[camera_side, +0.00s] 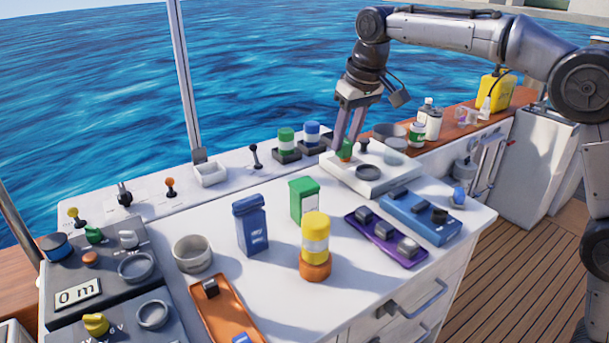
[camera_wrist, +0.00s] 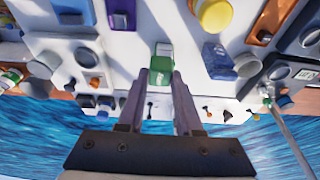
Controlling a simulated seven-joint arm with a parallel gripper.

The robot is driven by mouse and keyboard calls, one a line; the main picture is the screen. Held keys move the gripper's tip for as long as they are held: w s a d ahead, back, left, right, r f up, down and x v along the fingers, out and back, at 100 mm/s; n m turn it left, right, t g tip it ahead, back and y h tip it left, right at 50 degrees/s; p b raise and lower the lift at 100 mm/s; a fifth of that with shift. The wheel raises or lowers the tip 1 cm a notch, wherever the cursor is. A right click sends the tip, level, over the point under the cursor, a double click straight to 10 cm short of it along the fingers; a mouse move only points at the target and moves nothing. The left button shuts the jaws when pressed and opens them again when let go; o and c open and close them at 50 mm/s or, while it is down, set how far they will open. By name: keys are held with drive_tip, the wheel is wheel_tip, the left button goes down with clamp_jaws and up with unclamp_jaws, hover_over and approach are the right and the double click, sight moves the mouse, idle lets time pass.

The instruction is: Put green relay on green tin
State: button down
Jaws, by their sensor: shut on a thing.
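My gripper (camera_side: 349,134) points down over the left edge of a white raised plate (camera_side: 352,186). In the wrist view a green block (camera_wrist: 160,70) shows between the fingertips. Another green-and-white tin (camera_side: 417,134) stands at the back right.
A green box (camera_side: 304,203), a blue box (camera_side: 251,228) and a yellow-and-white tin (camera_side: 315,240) stand upright mid-table. Purple (camera_side: 375,243) and blue trays (camera_side: 422,219) lie at front right.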

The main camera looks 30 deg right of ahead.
drive_tip(key=w+f, duration=0.3)
drive_tip(key=w, duration=0.1)
drive_tip(key=w+a+f, duration=0.1)
drive_tip(key=w+f, duration=0.2)
drive_tip(key=w, duration=0.1)
drive_tip(key=w+f, duration=0.3)
drive_tip(key=shift+w+a, duration=0.25)
drive_tip(key=shift+w, duration=0.15)
drive_tip(key=shift+s+x, duration=0.15)
drive_tip(key=shift+x, duration=0.65)
drive_tip(key=shift+s+x, duration=0.15)
drive_tip(key=shift+x, duration=0.65)
drive_tip(key=shift+f, duration=0.2)
drive_tip(key=c, duration=0.6)
unclamp_jaws()
drive_tip(key=v, duration=1.2)
drive_tip(key=shift+r, duration=0.15)
